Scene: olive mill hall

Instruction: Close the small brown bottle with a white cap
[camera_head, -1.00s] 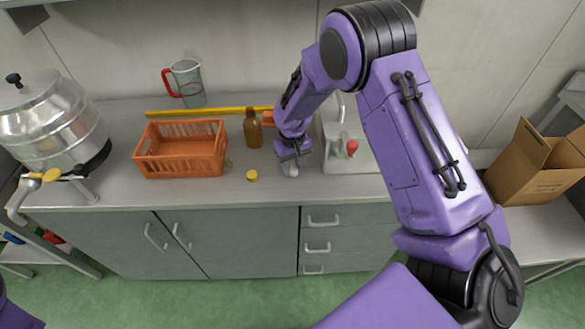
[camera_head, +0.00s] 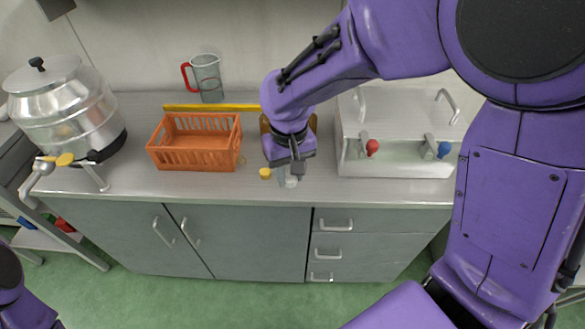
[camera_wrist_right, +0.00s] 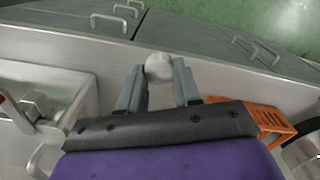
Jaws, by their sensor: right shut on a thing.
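My right gripper (camera_head: 290,177) is low over the front part of the counter. It is shut on the white cap (camera_head: 292,182), which also shows between the fingertips in the right wrist view (camera_wrist_right: 158,66). The small brown bottle is almost wholly hidden behind my right wrist in the head view; only a brown sliver (camera_head: 264,123) shows at the wrist's left edge. The bottle's neck is hidden now. The cap is apart from it, nearer the counter's front edge. My left gripper is out of view.
A yellow cap (camera_head: 265,173) lies just left of my right gripper. An orange basket (camera_head: 194,158) stands left of it. A metal box with taps (camera_head: 400,140) stands close on the right. A measuring jug (camera_head: 207,78) and a yellow bar (camera_head: 215,107) are behind; a steel vessel (camera_head: 65,110) is far left.

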